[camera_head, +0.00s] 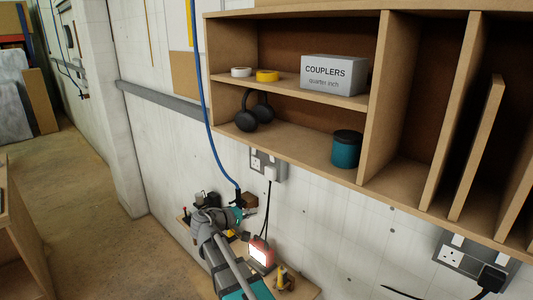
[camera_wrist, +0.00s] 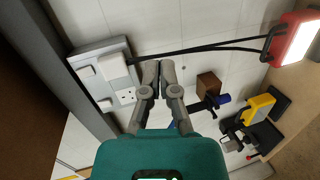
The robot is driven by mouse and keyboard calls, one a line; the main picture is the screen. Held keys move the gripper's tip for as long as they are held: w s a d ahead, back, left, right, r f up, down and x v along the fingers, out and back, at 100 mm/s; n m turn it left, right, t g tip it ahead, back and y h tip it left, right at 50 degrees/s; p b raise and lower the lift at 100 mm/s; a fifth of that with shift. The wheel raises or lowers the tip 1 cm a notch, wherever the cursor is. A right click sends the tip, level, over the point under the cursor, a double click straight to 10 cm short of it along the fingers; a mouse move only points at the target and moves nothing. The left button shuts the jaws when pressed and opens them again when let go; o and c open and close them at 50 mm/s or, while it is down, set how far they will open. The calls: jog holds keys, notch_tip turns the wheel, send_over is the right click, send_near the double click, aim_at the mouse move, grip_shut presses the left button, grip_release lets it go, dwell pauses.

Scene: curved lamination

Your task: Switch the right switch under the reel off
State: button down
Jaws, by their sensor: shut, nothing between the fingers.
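A grey double socket plate (camera_wrist: 130,76) is on the wall at the upper left of the wrist view. It has two white rocker switches along its left side, an upper one (camera_wrist: 88,71) and a lower one (camera_wrist: 105,104). A white plug (camera_wrist: 114,66) fills one outlet, and the other outlet is empty. The same plate shows under the shelf in the head view (camera_head: 257,152). My gripper (camera_wrist: 159,66) is shut and empty, with its tips right of the plate in the wrist view. Rocker positions are too small to tell. No reel is visible; a blue hose (camera_head: 206,105) hangs down the wall.
A wooden shelf unit (camera_head: 300,143) overhangs the plate. Black cables run from the plug to a lit red lamp (camera_wrist: 292,38). A small bench with tools (camera_wrist: 262,108) lies below. Another socket plate (camera_head: 450,254) is at the lower right of the head view.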

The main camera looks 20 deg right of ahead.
aim_at(272, 158)
jog(key=w+a+r+n+t+h+p, duration=0.1)
jog(key=w+r+h, duration=0.3)
jog(key=r, duration=0.7)
jog(key=shift+w+a+n+t+p, duration=0.4)
jog(key=shift+w+a+t+p, duration=0.25)
jog(key=shift+t, duration=0.25)
jog(key=shift+d, duration=0.1)
jog(key=p+x, duration=0.2)
jog(key=x, duration=1.1)
jog(key=shift+w+d+r, duration=0.1)
jog(key=shift+d+r, duration=0.1)
jog(key=shift+d, duration=0.15)
jog(key=shift+d+p, duration=0.1)
jog(key=shift+p, duration=0.2)
